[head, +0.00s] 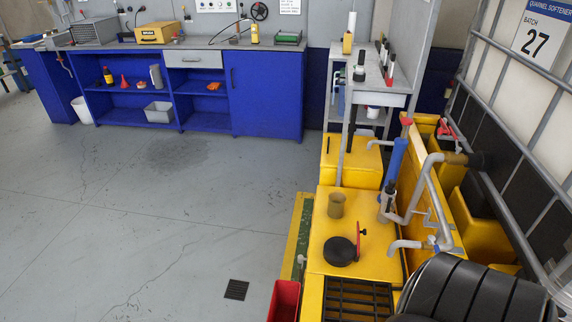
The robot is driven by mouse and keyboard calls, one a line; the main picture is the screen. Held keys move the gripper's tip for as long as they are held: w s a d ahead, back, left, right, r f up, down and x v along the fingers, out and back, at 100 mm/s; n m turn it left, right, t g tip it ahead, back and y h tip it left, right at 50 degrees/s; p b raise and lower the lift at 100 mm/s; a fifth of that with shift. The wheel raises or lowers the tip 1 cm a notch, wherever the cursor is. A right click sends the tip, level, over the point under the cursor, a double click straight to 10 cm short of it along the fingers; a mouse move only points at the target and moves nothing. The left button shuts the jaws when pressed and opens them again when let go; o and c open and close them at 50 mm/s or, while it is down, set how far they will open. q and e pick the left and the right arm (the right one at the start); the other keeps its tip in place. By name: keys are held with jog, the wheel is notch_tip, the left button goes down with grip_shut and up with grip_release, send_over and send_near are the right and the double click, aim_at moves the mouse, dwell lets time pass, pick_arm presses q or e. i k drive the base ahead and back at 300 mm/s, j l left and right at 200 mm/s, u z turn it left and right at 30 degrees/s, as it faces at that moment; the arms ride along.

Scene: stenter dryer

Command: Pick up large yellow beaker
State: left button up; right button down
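A dull yellow-olive beaker (336,205) stands upright on the flat top of a yellow unit (322,228), right of the middle of the head view. It looks see-through and I cannot tell whether anything is in it. It stands apart from the things around it.
A black round lid (340,251) with a red-handled part lies in front of the beaker. Grey pipes (412,205) and a blue cylinder (395,168) rise to its right. A red bin (284,300) stands at the front. A caged tank (520,70) is at right. Floor at left is clear.

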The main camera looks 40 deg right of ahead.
aim_at(337, 199)
jog(key=i+j+u, duration=0.45)
jog(key=i+j, duration=0.45)
jog(key=i+z, duration=0.45)
jog(key=i+j+z, duration=0.2)
jog(key=i+z, duration=0.4)
jog(key=z, duration=0.35)
jog(key=i+z, duration=0.2)
jog(key=z, duration=0.25)
jog(key=i+z, duration=0.15)
jog(key=z, duration=0.35)
jog(key=i+j+z, duration=0.1)
jog(key=z, duration=0.35)
jog(key=i+j+z, duration=0.2)
jog(key=z, duration=0.3)
jog(key=i+j+z, duration=0.15)
jog(key=z, duration=0.3)
jog(key=i+j+z, duration=0.25)
jog(key=z, duration=0.15)
jog(key=i+j+z, duration=0.15)
jog(key=j+z, duration=0.15)
jog(key=z, duration=0.15)
